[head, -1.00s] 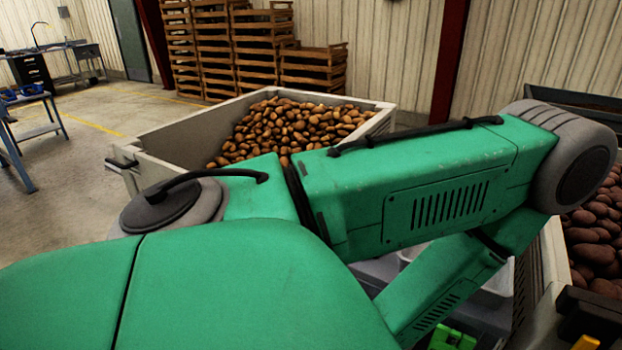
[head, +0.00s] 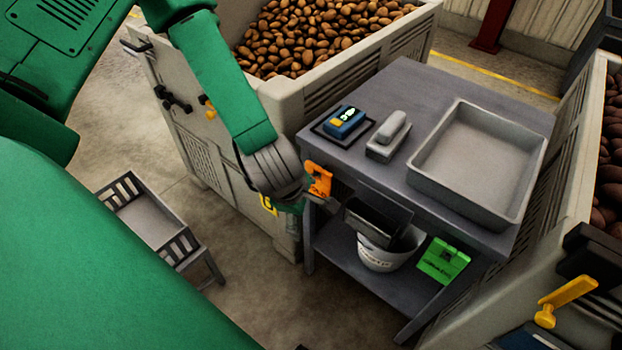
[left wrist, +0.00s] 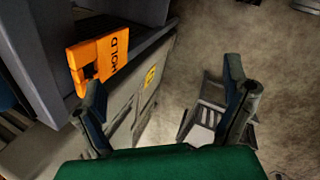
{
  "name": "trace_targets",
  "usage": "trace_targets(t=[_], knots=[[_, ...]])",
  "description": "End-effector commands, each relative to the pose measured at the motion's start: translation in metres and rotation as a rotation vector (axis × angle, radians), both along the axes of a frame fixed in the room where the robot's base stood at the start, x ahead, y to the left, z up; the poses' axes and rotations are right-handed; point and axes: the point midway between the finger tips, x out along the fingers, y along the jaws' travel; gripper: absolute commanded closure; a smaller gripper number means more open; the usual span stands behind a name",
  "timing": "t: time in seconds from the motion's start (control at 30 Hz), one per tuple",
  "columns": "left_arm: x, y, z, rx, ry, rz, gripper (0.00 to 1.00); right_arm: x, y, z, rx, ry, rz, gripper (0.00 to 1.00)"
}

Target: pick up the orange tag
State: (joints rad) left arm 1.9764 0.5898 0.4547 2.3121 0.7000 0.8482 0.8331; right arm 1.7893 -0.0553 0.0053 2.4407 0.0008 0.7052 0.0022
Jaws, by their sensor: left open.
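The orange tag (head: 319,180) hangs at the near left corner of the grey table (head: 408,88), just below its top. In the left wrist view the orange tag (left wrist: 103,62) shows the word HOLD and a dark cut-out. My left gripper (head: 288,205) is beside the table corner, close to the tag; its fingers are mostly hidden behind my wrist in the head view. In the left wrist view my left gripper (left wrist: 165,82) is open and empty, with the tag beyond and outside its left finger. My right gripper is not in view.
On the table are a blue device (head: 345,122), a grey scanner-like item (head: 388,136) and a tray (head: 418,160).

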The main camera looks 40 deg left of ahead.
Motion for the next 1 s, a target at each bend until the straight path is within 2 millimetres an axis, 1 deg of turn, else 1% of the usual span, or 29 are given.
trace_targets(t=[0.03,0.1,0.2,0.3,0.37,0.47,0.7,0.8,1.0], knots=[[0.020,0.008,0.017,-0.088,-0.025,0.224,0.07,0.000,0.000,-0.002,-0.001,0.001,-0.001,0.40],[0.038,0.019,0.038,-0.200,-0.038,0.488,0.07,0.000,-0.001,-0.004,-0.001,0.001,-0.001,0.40],[0.055,0.033,0.061,-0.332,-0.039,0.778,0.07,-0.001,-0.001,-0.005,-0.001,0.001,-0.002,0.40],[0.063,0.043,0.076,-0.419,-0.031,0.956,0.07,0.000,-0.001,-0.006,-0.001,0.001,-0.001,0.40],[0.066,0.046,0.081,-0.450,-0.028,1.016,0.07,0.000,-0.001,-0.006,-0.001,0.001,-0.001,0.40],[0.070,0.047,0.074,-0.467,-0.021,1.060,0.07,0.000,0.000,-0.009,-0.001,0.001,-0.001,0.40],[0.088,0.043,0.031,-0.462,-0.021,1.057,0.07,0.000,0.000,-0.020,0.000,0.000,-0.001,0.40],[0.094,0.041,0.017,-0.462,-0.023,1.055,0.07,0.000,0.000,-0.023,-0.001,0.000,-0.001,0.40],[0.100,0.042,0.004,-0.466,-0.023,1.054,0.07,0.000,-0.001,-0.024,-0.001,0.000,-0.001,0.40]])
